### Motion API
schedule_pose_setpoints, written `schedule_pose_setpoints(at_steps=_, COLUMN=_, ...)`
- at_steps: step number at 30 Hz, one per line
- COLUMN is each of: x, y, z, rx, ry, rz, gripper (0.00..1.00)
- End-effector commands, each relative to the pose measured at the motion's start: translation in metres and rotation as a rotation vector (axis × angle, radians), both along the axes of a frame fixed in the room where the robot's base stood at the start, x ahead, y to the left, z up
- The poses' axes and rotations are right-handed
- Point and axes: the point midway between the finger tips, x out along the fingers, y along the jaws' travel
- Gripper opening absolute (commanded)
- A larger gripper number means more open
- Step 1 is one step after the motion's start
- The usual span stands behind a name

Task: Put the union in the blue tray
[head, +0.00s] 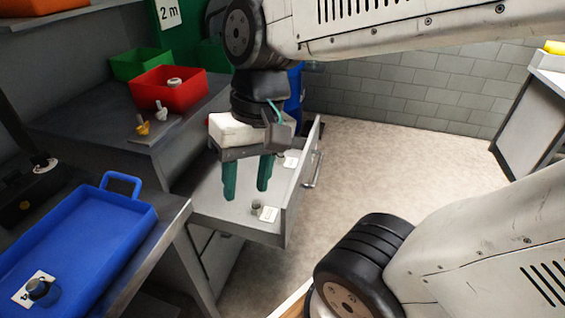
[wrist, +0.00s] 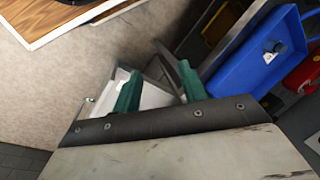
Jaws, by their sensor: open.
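A small grey metal fitting (head: 256,206) sits beside a white tag in the open drawer (head: 215,205); it may be the union, but it is too small to be sure. My gripper (head: 247,190) hangs above the drawer, fingers down, open and empty, apart from the fitting. Its green fingers also show in the wrist view (wrist: 155,72), over the pale drawer. The blue tray (head: 105,215) lies on the counter at the left and holds a dark round fitting (head: 42,290) on a white card. The tray also shows in the wrist view (wrist: 243,68).
A red bin (head: 190,97) with a pale fitting in it and a green bin (head: 135,62) stand at the back left. A yellow fitting (head: 142,125) and a whitish fitting (head: 161,111) stand on the grey cabinet. Another tag (head: 290,161) lies farther back in the drawer. The floor at right is clear.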

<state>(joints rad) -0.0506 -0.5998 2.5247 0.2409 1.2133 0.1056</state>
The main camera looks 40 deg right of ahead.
Motion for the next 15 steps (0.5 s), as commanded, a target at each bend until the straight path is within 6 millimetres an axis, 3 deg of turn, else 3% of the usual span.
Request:
schedule_pose_setpoints(at_steps=3, x=-0.015, y=-0.032, z=0.007, rx=-0.134, ry=-0.085, rz=0.072, gripper=0.43)
schedule_pose_setpoints(at_steps=6, x=-0.022, y=-0.050, z=0.010, rx=-0.205, ry=-0.117, rz=0.108, gripper=0.43)
schedule_pose_setpoints(at_steps=15, x=-0.024, y=-0.058, z=0.011, rx=-0.239, ry=-0.128, rz=0.125, gripper=0.43)
